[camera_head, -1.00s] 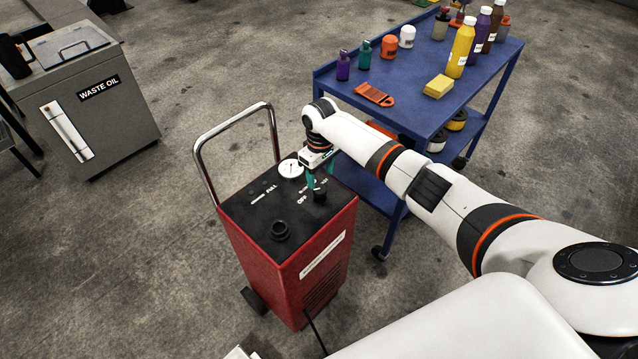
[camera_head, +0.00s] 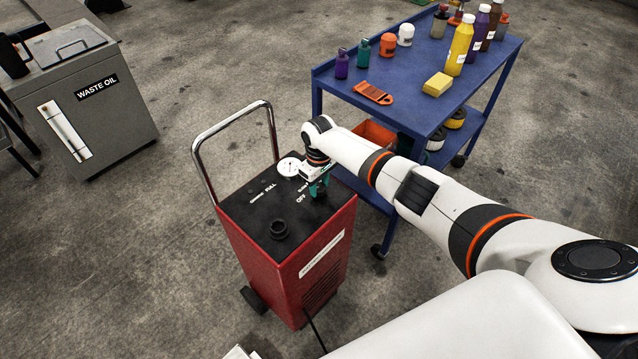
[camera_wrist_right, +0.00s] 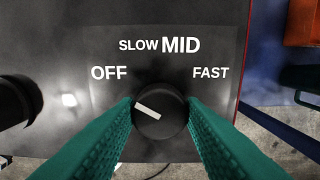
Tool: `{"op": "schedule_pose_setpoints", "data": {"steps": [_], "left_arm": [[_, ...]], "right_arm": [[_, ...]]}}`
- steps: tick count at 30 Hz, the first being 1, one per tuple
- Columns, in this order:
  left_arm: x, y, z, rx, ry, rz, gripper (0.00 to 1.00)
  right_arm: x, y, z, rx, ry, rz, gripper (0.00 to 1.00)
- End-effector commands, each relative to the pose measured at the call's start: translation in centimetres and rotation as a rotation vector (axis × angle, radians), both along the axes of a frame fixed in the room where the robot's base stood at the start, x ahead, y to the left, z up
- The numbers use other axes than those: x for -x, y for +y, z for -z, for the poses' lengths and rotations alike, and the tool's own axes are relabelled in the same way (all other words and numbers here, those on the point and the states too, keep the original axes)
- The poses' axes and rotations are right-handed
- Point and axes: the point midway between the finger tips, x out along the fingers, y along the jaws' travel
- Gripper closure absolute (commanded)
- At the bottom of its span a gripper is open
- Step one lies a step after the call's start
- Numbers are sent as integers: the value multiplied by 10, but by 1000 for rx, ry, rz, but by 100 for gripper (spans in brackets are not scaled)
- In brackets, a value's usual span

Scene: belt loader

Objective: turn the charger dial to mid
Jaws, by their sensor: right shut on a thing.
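The charger (camera_head: 262,262) is a red box with a black top panel and a chrome handle, standing on the floor. Its dial (camera_wrist_right: 168,125) is a round black knob with a white pointer line. In the right wrist view the line points left and slightly up, towards OFF. The label MID (camera_wrist_right: 181,45) is above the dial, with SLOW left of it and FAST to the right. My right gripper (camera_head: 318,188) is at the panel's right corner; its green fingers are shut on the dial from both sides. In the head view the gripper hides most of the dial. My left gripper is not in view.
A round white gauge (camera_head: 289,166) and a black knob (camera_head: 279,229) are also on the panel. A blue cart (camera_head: 412,103) with bottles stands close behind my right arm. A grey waste oil bin (camera_head: 110,125) stands at the left. Open floor lies between.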

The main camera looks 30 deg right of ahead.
Motion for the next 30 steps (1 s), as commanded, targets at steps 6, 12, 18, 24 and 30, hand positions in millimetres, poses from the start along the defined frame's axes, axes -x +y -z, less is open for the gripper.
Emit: {"op": "schedule_pose_setpoints", "data": {"steps": [6,12,18,24,30], "left_arm": [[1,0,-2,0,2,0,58],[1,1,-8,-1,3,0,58],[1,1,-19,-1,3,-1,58],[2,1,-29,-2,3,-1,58],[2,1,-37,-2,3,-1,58]], "right_arm": [[0,0,-1,0,0,19,87],[0,1,-2,-2,0,100,87],[0,1,-3,-3,0,253,87],[0,1,-3,-2,0,442,87],[-1,1,-3,-3,0,633,87]]}}
